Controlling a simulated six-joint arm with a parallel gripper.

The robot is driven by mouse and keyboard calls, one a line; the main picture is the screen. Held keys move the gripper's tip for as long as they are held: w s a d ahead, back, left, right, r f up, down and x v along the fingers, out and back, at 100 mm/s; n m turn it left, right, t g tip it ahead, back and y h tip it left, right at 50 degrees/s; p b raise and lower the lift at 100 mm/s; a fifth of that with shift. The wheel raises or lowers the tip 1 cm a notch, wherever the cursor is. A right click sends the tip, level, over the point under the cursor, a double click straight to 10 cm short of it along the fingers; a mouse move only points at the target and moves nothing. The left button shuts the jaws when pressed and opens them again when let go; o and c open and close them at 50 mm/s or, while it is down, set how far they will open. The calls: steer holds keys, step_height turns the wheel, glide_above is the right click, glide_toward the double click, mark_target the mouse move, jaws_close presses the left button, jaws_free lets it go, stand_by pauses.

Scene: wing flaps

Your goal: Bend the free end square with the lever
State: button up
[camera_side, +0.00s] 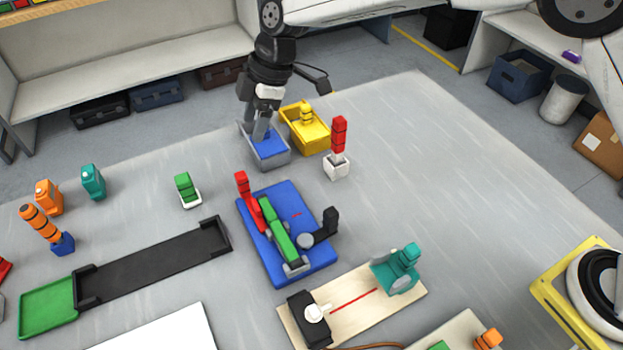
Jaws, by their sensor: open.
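A blue bending board (313,262) lies mid-table. A long green bar (280,232) runs along it, with a grey piece (297,267) at its near end. A red handled part (247,197) stands along the bar's left side. A black lever-like arm (327,225) with a round grey end (305,241) sits at the board's right edge. Which part is the free end to be bent is too small to tell. My gripper (262,135) is open, pointing down at the grey bin behind the board, away from the board and the lever.
A grey bin with blue inside (270,158) and a yellow bin (310,138) stand behind the board. A red-handled tool in a white holder (337,165) is to the right. A black tray (150,265) lies left; a wooden board (350,305) lies in front.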

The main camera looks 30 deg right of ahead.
mark_target(242, 174)
steer(key=shift+n, duration=0.5)
steer(key=x, duration=0.7)
steer(key=shift+d+f, duration=0.15)
steer(key=shift+x, duration=3.9)
steer(key=shift+s, duration=0.15)
jaws_close()
